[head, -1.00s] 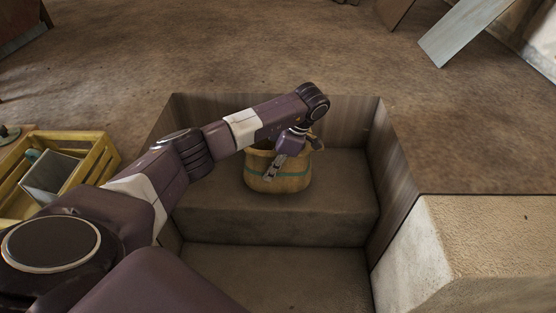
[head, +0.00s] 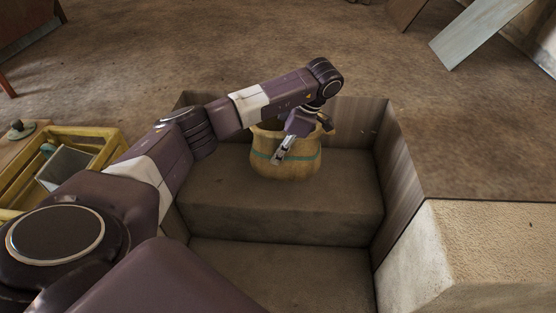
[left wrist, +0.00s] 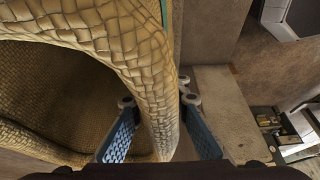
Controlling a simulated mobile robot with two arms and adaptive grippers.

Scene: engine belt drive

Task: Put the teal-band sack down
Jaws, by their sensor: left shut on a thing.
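The teal-band sack (head: 304,166) is a tan woven sack with a thin teal stripe. In the head view it is upright over the upper step (head: 225,190) of the recess; I cannot tell whether its base touches the step. My left gripper (head: 279,158) reaches over it from above and is shut on its wall. In the left wrist view the sack's woven rim (left wrist: 140,65) passes between the two blue-padded fingers of my left gripper (left wrist: 160,126). The sack's dark opening shows at the left there. My right gripper is not in view.
Walls (head: 397,180) enclose the recess, with a lower step (head: 290,270) in front. A pale block (head: 490,240) stands at the right. A yellow crate (head: 104,151) with a grey box (head: 66,167) is at the left. A grey board (head: 480,30) leans at the back right.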

